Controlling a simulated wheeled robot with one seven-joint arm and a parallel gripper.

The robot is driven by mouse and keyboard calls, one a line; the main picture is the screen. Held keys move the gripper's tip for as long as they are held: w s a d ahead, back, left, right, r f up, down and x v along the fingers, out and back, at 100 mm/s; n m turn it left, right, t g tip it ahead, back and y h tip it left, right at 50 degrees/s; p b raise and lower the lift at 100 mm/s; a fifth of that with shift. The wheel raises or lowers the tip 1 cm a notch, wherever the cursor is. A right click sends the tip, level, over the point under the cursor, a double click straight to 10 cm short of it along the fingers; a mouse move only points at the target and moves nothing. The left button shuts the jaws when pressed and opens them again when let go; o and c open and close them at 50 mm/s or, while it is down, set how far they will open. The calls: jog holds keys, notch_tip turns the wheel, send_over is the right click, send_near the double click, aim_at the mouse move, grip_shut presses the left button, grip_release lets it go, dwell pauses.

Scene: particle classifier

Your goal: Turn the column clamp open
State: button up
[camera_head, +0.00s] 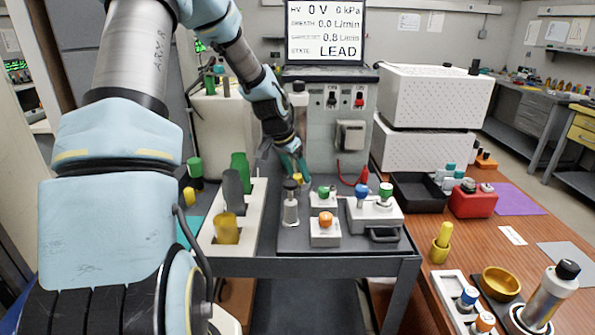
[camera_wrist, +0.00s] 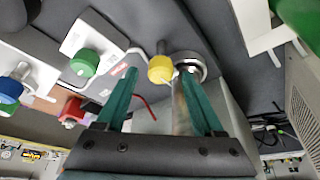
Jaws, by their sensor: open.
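The column clamp shows as a yellow knob (camera_wrist: 160,69) beside a metal column (camera_wrist: 180,115) with a ring-shaped end in the wrist view. In the head view the yellow knob (camera_head: 297,177) is small and partly hidden by my fingers. My gripper (camera_head: 294,166) points down over the cart, in front of the grey instrument. In the wrist view my gripper (camera_wrist: 160,74) has its two green fingers apart, with the knob between the tips. The right finger overlaps the column in the picture. I cannot tell whether either finger touches.
A screen (camera_head: 324,35) reads 0 V, 0 kPa and state LEAD. On the dark tray stand a metal cylinder (camera_head: 290,208), an orange-knobbed block (camera_head: 325,231) and a white block with blue and green knobs (camera_head: 374,218). A white rack (camera_head: 254,215) stands left. White boxes (camera_head: 430,99) stand right.

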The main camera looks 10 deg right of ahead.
jog(key=shift+d+f, duration=0.1)
jog(key=shift+f, duration=0.25)
jog(key=shift+c, duration=0.3)
grip_shut()
